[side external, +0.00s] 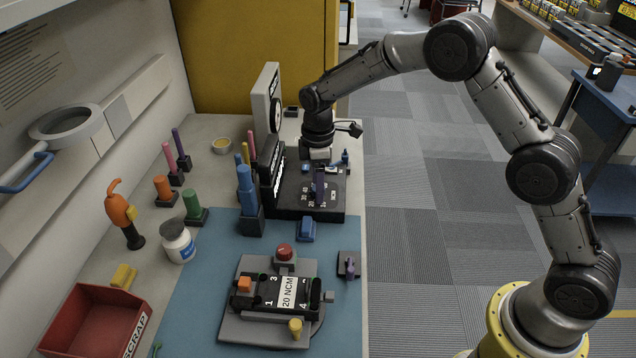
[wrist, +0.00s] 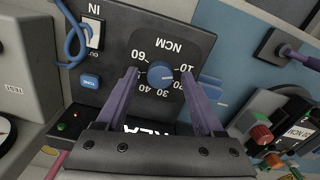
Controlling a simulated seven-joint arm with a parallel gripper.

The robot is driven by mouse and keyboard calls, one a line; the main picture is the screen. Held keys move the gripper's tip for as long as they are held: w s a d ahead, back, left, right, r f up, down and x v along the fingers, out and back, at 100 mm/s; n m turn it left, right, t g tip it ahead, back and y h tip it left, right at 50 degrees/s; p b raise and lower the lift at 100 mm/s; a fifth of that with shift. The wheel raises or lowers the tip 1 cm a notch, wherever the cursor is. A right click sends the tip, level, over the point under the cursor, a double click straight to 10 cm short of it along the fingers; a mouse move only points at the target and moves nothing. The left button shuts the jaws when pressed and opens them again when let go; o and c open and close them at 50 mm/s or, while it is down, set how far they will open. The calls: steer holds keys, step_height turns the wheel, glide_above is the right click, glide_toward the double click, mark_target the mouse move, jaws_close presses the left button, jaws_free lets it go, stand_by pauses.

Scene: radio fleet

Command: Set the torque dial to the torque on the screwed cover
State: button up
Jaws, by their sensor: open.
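The torque dial (wrist: 160,73) is a blue knob on a black panel (wrist: 118,30), ringed by white numbers from 10 to 60 and marked NCM. A pale mark on the knob seems to face the 10–20 side; I cannot read it exactly. My gripper (wrist: 159,76) has its two purple fingers on either side of the knob, with gaps between, holding nothing. In the side external view my gripper (side external: 319,183) is over the black unit (side external: 290,205), and the knob is hard to make out. The screwed cover (side external: 287,291) carries a white label reading 20 NCM.
The cover sits on a grey fixture (side external: 240,325) with a red button (side external: 285,252), on a blue mat (side external: 200,300). Tool holders stand left of the black unit. A red scrap bin (side external: 95,325) is at the front left.

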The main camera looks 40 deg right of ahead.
jaws_close()
stand_by(0.3)
stand_by(0.3)
steer(key=m, duration=0.4)
steer(key=shift+m, duration=2.4)
jaws_free()
